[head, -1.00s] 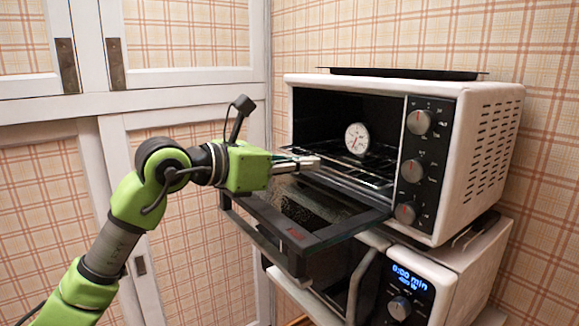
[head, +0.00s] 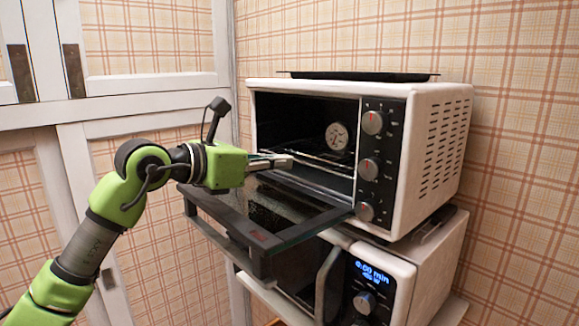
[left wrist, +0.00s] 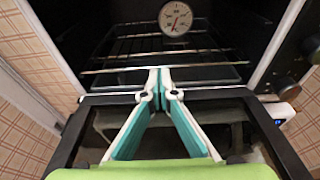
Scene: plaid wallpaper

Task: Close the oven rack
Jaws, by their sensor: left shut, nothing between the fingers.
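The white toaster oven (head: 425,150) has its glass door (head: 262,222) folded down open. The metal oven rack (head: 318,158) is inside the cavity, and its wires run across the opening in the left wrist view (left wrist: 165,57). A round dial thermometer (head: 337,136) stands at the rack; it also shows in the left wrist view (left wrist: 175,18). My left gripper (head: 288,160) is shut and empty. It is above the open door, with its fingertips at the front edge of the rack; I cannot tell whether they touch it. My right gripper is not in view.
A black tray (head: 360,75) lies on top of the oven. A microwave (head: 400,275) with a lit display and a handle (head: 328,285) stands below. White cabinet doors (head: 150,90) are at the left. The open oven door juts out under my left arm.

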